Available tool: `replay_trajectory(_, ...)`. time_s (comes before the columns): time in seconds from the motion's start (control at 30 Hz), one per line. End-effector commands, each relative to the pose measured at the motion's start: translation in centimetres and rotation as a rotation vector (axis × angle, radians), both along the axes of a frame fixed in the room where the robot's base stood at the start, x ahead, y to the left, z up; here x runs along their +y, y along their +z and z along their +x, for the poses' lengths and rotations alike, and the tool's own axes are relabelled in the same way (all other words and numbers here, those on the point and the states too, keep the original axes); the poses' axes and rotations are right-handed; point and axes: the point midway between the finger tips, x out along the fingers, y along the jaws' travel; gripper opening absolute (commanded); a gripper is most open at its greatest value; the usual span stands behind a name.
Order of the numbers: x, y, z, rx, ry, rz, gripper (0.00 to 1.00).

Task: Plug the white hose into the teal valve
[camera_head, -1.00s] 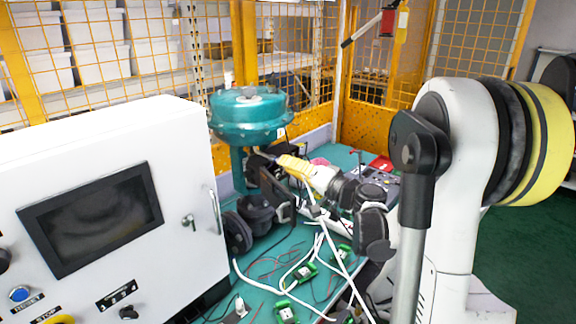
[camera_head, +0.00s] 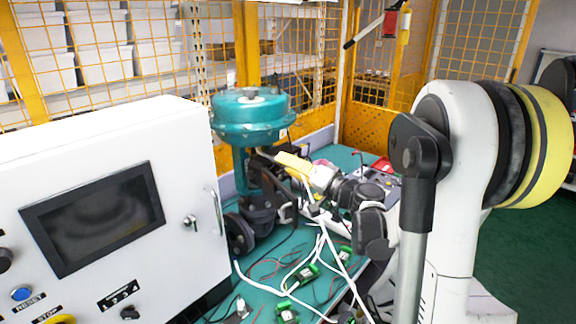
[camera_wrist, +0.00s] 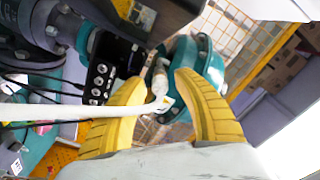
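The teal valve (camera_head: 250,113) stands behind the white cabinet, its round head on a teal post. In the wrist view its teal body (camera_wrist: 205,65) shows just beyond my fingers. My gripper (camera_head: 292,164) has yellow fingers and points left toward the valve's post. It also shows in the wrist view (camera_wrist: 159,82), with the white hose's end piece (camera_wrist: 160,76) between the fingers, pointing at the valve side. The white hose (camera_head: 323,240) hangs from my gripper down to the bench; it crosses the left finger in the wrist view (camera_wrist: 75,112). Whether the tip touches the valve, I cannot tell.
A white control cabinet (camera_head: 180,130) stands close on the left. A black block with several round ports (camera_wrist: 108,72) sits left of the fingers in the wrist view. The teal bench (camera_head: 255,285) carries green boards and wires. A yellow mesh fence (camera_head: 300,60) closes the back.

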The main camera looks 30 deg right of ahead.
Motion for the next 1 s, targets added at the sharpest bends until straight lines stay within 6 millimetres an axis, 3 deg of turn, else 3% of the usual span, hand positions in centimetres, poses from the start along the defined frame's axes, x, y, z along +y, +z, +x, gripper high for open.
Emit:
replay_trajectory(0.37, -0.5, 0.0, -1.0, 0.0, -0.004, 0.0, 0.36)
replay_trajectory(0.8, -3.1, -0.3, -9.6, 0.0, -0.004, 0.0, 0.36)
replay_trajectory(1.0, -3.6, -0.3, -11.3, 0.0, -0.001, 0.0, 0.36)
